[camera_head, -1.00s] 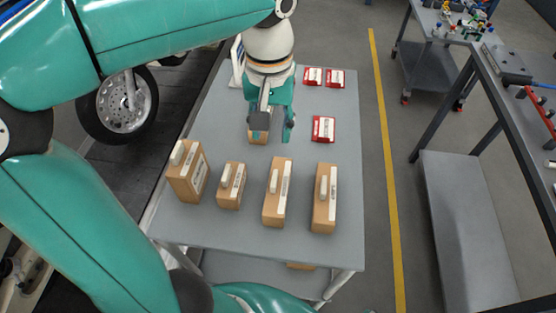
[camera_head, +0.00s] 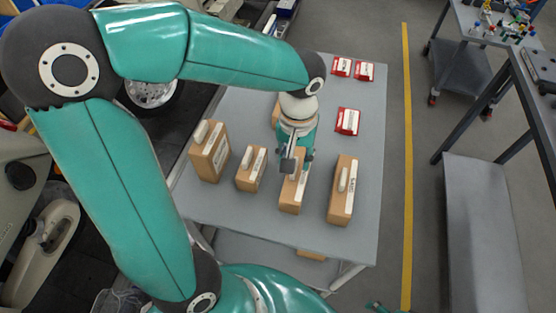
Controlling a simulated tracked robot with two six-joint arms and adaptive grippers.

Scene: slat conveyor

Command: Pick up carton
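Several brown cartons with pale raised tops and white labels stand in a row on the grey table (camera_head: 350,238): a tall one at left (camera_head: 212,160), a small one (camera_head: 250,177), a third (camera_head: 290,200) and one at right (camera_head: 341,205). Another carton (camera_head: 275,115) is partly hidden behind my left wrist. My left gripper (camera_head: 297,167) points down at the far part of the third carton. Its fingers are apart, and it hides part of that carton; I cannot tell whether they touch it. A small teal and dark piece, perhaps my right gripper (camera_head: 383,307), shows at the bottom edge.
Red-and-white packs (camera_head: 341,67), (camera_head: 364,71), (camera_head: 347,121) lie on the table's far right part. A yellow floor line (camera_head: 406,170) runs to its right. A workbench (camera_head: 480,230) and a cart (camera_head: 465,70) stand farther right. A wheel (camera_head: 150,93) is at left.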

